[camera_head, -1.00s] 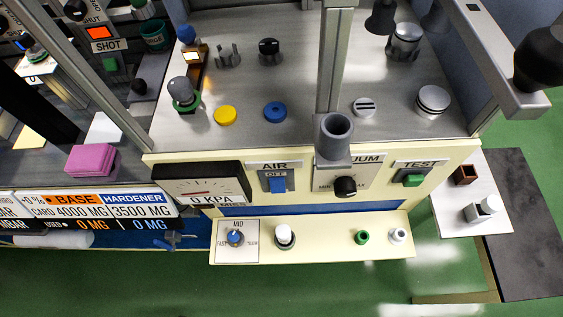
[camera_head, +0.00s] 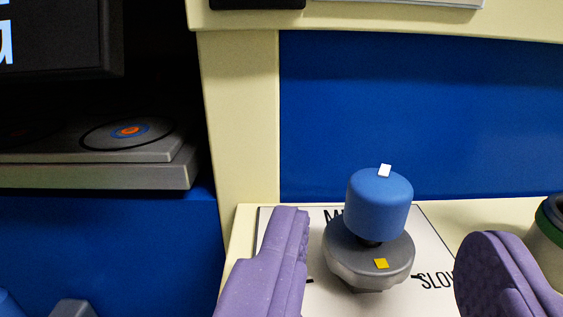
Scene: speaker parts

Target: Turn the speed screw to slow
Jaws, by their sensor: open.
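The speed screw (camera_head: 379,205) is a blue knob on a grey round base (camera_head: 350,262). A white mark (camera_head: 385,170) sits at the far side of its top, towards the partly hidden "M" lettering. A yellow mark (camera_head: 381,263) is on the near side of the base. The screw stands on a white plate (camera_head: 432,262) with "SLOW" (camera_head: 436,281) printed to the right, partly covered by the right finger. My gripper (camera_head: 388,230) is open, its purple fingers to the left and right of the screw, with a gap on each side. No contact shows.
A blue panel (camera_head: 420,110) and a cream post (camera_head: 240,120) stand behind the plate. A cream ledge (camera_head: 340,14) runs overhead. A green-ringed part (camera_head: 550,225) is close behind the right finger. At left is a grey scale-like unit (camera_head: 100,155) under a dark display (camera_head: 55,40).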

